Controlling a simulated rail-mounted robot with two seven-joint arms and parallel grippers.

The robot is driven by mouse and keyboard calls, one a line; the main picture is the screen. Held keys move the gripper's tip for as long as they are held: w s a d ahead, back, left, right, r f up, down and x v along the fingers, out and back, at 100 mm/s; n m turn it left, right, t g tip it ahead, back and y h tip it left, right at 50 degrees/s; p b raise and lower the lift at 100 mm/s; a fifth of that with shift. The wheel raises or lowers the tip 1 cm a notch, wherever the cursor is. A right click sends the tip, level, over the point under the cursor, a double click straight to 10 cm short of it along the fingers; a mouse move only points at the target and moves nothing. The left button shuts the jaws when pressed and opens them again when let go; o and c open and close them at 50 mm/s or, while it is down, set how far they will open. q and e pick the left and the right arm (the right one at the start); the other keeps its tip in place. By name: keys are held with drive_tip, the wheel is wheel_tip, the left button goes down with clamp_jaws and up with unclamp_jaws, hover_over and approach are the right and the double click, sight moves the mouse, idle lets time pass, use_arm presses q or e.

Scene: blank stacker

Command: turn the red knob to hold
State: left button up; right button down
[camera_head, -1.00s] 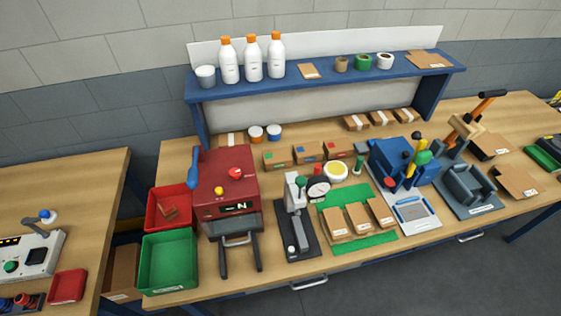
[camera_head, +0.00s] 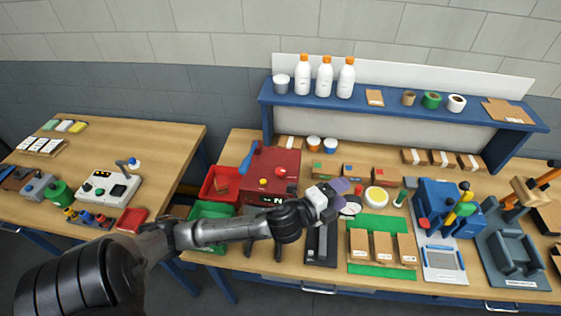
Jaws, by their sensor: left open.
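The red machine (camera_head: 270,163) stands on the main bench with a blue lever (camera_head: 250,157) on its left side. The red knob (camera_head: 281,171) sits on its upper face, with a smaller yellow button (camera_head: 263,184) to its left and nearer. A dark display (camera_head: 274,200) shows a white N. The knob's pointing direction is too small to read. My left gripper (camera_head: 343,194) is open and empty, in front and to the right of the red knob, apart from it. It partly hides the gauge press (camera_head: 320,243). My right gripper is out of view.
A red bin (camera_head: 211,188) and a green bin (camera_head: 199,213) stand left of the machine, partly behind my arm. Boxes on a green mat (camera_head: 380,271) lie to the right. A blue shelf (camera_head: 400,106) with bottles spans the back.

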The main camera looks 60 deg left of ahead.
use_arm(q)
drive_tip(key=w+r+m+h+p, duration=0.1)
drive_tip(key=w+r+m+h, duration=0.2)
drive_tip(key=r+m+h, duration=0.55)
drive_tip(key=m+g+y+p, duration=0.45)
drive_tip(key=m+g, duration=1.25)
drive_tip(key=m, duration=1.1)
approach(280, 170)
drive_tip(key=shift+n+h, duration=0.25)
drive_tip(key=shift+h, duration=0.25)
drive_tip(key=p+x, duration=0.1)
drive_tip(key=x, duration=0.1)
drive_tip(key=p+x, duration=0.1)
drive_tip(key=x, duration=0.2)
drive_tip(key=p+x, duration=0.1)
drive_tip(key=x, duration=0.1)
drive_tip(key=shift+w+a+f+p, duration=0.1)
drive_tip(key=shift+a+f+p, duration=0.15)
drive_tip(key=shift+f+p, duration=0.15)
drive_tip(key=shift+d+f, duration=0.15)
drive_tip(key=shift+f, duration=0.4)
